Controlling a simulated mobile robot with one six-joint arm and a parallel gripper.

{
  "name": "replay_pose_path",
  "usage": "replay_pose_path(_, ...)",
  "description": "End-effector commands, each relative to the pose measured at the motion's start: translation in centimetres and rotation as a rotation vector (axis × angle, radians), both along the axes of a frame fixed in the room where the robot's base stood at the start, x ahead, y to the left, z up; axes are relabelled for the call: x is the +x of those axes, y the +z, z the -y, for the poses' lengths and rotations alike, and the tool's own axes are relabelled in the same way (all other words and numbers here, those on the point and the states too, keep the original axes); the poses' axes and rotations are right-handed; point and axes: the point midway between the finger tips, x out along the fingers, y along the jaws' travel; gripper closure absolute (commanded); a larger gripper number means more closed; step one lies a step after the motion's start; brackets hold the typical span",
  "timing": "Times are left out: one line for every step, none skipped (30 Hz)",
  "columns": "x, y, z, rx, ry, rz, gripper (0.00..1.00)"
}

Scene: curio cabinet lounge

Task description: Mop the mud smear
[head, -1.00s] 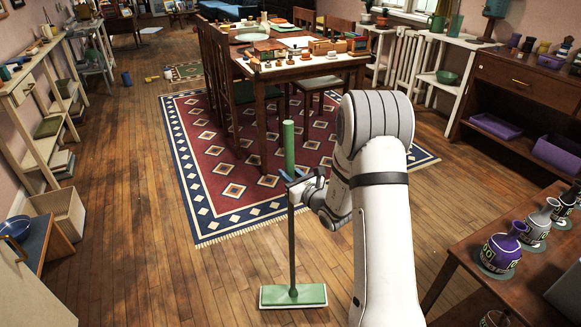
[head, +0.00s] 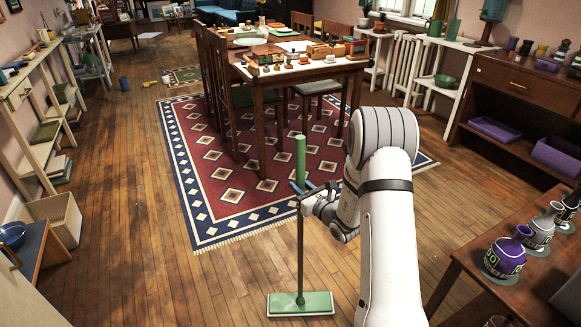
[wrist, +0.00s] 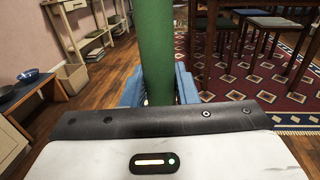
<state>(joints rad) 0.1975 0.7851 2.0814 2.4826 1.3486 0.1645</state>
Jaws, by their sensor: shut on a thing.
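The mop has a thick green grip (head: 300,160), a thin dark pole (head: 300,250) and a flat pale green head (head: 300,304). It stands nearly upright, with its head low over the wooden floor in front of the rug; I cannot tell whether it touches. My gripper (head: 309,188) is shut on the mop near the lower end of the green grip. In the wrist view, the blue fingers (wrist: 158,92) stand on either side of the green grip (wrist: 157,45). I cannot make out a mud smear on the floor.
A patterned red and blue rug (head: 228,222) lies ahead, with a dining table (head: 255,85) and chairs on it. A side table with vases (head: 508,255) stands at right. Bare floor (head: 130,255) is open at left.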

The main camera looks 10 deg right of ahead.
Motion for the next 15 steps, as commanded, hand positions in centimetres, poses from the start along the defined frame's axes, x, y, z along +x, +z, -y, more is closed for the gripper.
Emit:
replay_pose_path(0.0, -0.1, -0.6, 0.002, 0.003, 0.001, 1.0)
replay_pose_path(-0.1, -0.2, -0.9, 0.003, 0.003, 0.001, 1.0)
replay_pose_path(-0.1, 0.0, -1.3, 0.002, 0.004, 0.002, 1.0)
replay_pose_path(-0.1, 0.0, -1.6, 0.002, 0.005, 0.002, 1.0)
replay_pose_path(-0.1, 0.0, -1.8, 0.002, 0.005, 0.002, 1.0)
replay_pose_path(-0.1, -0.1, -2.2, 0.002, 0.005, 0.002, 1.0)
replay_pose_path(-0.2, 0.0, -2.5, 0.002, 0.005, 0.002, 1.0)
replay_pose_path(-0.2, 0.0, -2.7, 0.002, 0.005, 0.002, 1.0)
replay_pose_path(-0.2, -0.1, -3.1, 0.002, 0.006, 0.002, 1.0)
replay_pose_path(-0.2, 0.0, -3.3, 0.002, 0.006, 0.002, 1.0)
replay_pose_path(-0.2, 0.7, -3.2, 0.003, 0.005, 0.003, 1.0)
replay_pose_path(-0.2, 1.4, -3.3, 0.003, 0.006, 0.005, 1.0)
replay_pose_path(-0.2, 2.3, -3.3, 0.003, 0.007, 0.008, 1.0)
replay_pose_path(-0.2, 2.5, -3.3, 0.002, 0.006, 0.005, 1.0)
replay_pose_path(-0.2, 2.7, -3.3, 0.003, 0.006, 0.003, 1.0)
